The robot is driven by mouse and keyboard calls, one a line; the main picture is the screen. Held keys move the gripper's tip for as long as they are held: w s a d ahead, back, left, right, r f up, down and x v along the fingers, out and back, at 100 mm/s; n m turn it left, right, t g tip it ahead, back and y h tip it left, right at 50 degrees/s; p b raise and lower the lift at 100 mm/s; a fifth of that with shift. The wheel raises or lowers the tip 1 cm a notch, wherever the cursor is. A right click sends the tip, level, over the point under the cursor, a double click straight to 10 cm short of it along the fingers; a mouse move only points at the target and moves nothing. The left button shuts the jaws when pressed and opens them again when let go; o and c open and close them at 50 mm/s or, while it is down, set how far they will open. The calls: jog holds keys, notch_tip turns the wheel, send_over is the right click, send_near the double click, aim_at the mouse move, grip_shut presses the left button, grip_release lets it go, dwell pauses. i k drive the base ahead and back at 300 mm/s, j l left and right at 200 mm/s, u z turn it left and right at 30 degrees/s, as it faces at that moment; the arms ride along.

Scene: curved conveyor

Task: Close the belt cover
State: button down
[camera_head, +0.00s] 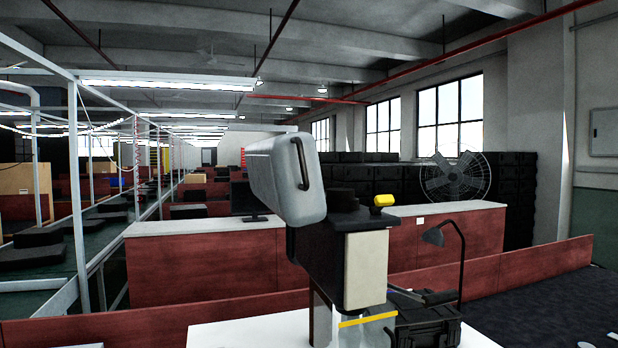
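The belt cover (285,180) seems to be the pale grey, rounded housing with a dark handle (301,162) near the middle of the head view. It stands raised and tilted above a black machine body (318,258) with a cream front panel (366,270). A yellow knob (383,200) sits at the machine's top right. The cover looks open, its lower end near the machine's top; the hinge is not clear. My gripper is not in view, and nothing is seen touching the cover.
The machine stands at a white table (220,335). A clear part with a yellow strip (368,319) is low on the machine. A black case (428,328) and a dark desk lamp (461,255) are to its right. Red-brown partitions (205,268) with pale tops run behind.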

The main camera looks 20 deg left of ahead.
aim_at(284, 171)
jog(key=j+u, duration=0.4)
jog(key=j, duration=0.45)
jog(key=j+u, duration=0.4)
jog(key=j, duration=0.45)
